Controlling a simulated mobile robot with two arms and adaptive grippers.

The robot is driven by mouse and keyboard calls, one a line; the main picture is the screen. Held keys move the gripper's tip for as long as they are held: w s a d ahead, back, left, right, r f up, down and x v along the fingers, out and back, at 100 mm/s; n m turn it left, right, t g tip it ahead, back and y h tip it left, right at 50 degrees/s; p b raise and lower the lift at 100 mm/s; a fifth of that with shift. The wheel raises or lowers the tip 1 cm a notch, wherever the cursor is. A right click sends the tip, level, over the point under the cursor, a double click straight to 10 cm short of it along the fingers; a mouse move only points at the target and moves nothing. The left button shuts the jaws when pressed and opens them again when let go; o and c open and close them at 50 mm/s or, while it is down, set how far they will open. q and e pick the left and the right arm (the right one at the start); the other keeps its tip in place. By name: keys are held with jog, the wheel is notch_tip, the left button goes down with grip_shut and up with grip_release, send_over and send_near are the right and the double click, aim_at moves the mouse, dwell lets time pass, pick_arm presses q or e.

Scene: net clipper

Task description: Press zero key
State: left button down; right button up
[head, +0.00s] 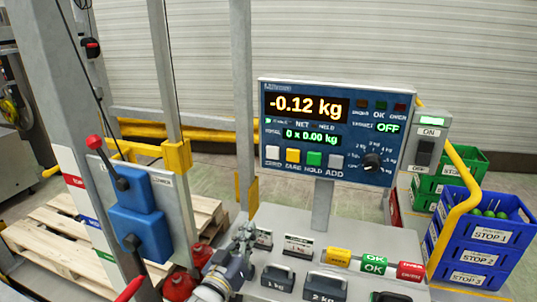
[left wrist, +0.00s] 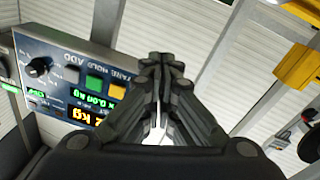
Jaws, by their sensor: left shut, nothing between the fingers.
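The zero key (head: 272,152) is the white square at the left end of a row of keys on the blue scale panel (head: 378,108). The display (head: 307,105) reads -0.12 kg. My left gripper (head: 249,228) is shut and empty. In the head view it shows below and slightly left of the zero key, apart from it in the picture. In the left wrist view, my left gripper (left wrist: 166,58) covers the place beyond the yellow tare key (left wrist: 118,90), and the zero key cannot be made out there. My right gripper is not in view.
The green hold key (head: 314,158) and grey add key (head: 336,162) sit to the right of the yellow one. Weights (head: 325,286) and signs stand on the bench below. A grey post (head: 243,100) rises left of the panel. Blue crates (head: 480,245) stand at right.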

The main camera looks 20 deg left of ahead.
aim_at(273, 153)
pick_arm(q)
notch_tip(273, 153, up, 16)
jog(key=w+m+t+h, duration=0.2)
jog(key=t+h, duration=0.4)
jog(key=h, duration=0.1)
jog(key=shift+w+f+t, duration=0.15)
jog(key=shift+w+t, duration=0.1)
jog(key=shift+t, duration=0.05)
jog(key=shift+w+d, duration=0.15)
jog(key=w+b, duration=0.5)
jog(key=w, duration=0.3)
jog(key=shift+w+d+b, duration=0.15)
jog(key=shift+w+b, duration=0.15)
jog(key=shift+w, duration=0.1)
dwell(0.4)
jog(key=shift+w+b, duration=0.3)
jog(key=shift+w, duration=0.05)
